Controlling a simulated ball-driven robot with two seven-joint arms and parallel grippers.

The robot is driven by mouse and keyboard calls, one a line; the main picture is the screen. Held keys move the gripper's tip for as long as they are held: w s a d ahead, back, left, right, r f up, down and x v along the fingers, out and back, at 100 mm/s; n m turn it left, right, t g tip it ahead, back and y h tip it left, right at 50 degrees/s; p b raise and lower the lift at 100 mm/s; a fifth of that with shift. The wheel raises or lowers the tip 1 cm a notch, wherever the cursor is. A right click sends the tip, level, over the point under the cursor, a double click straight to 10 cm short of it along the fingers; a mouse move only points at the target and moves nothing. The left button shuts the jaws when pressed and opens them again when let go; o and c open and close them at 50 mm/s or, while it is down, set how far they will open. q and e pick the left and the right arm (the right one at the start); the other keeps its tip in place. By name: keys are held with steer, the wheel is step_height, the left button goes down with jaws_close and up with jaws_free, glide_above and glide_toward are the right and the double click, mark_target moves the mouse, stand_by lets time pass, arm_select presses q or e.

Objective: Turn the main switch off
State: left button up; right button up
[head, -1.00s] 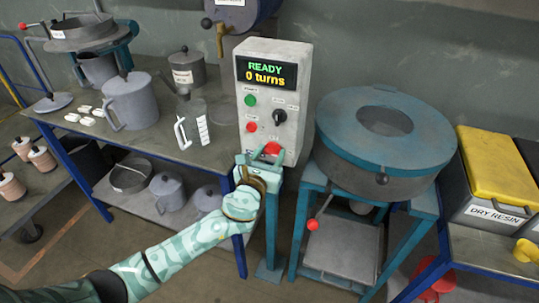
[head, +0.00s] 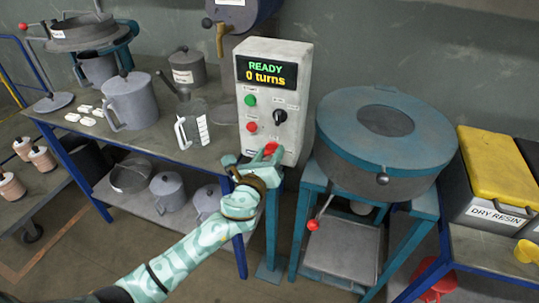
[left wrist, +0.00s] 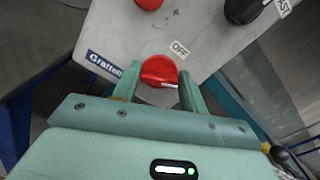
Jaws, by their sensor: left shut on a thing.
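The main switch is a red rotary knob (head: 271,147) low on the front of the grey control box (head: 290,62). In the left wrist view the knob (left wrist: 158,71) sits between the two green fingers of my left gripper (left wrist: 159,88). The gripper is shut on it. A white mark shows on the knob's lower right side, and an OFF label (left wrist: 179,48) lies above and right of it. In the head view my left gripper (head: 257,159) partly hides the knob. My right gripper is not in view.
The box display (head: 266,73) reads READY, 0 turns. A green button (head: 250,100), a black selector (head: 280,117) and another red button (head: 252,127) sit above the knob. A bench (head: 150,146) with jugs is left. A round blue-lidded machine (head: 350,145) stands close right.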

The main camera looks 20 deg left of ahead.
arm_select(q)
steer(key=n, duration=0.3)
steer(key=shift+f+n, duration=0.15)
steer(key=shift+n, duration=0.25)
steer(key=n, duration=0.3)
steer(key=shift+a+n, duration=0.1)
steer(key=shift+n, duration=0.2)
steer(key=n, duration=0.4)
steer(key=shift+f+n, duration=0.1)
steer(key=shift+n, duration=0.6)
steer(key=o, duration=1)
steer(key=shift+c, duration=0.2)
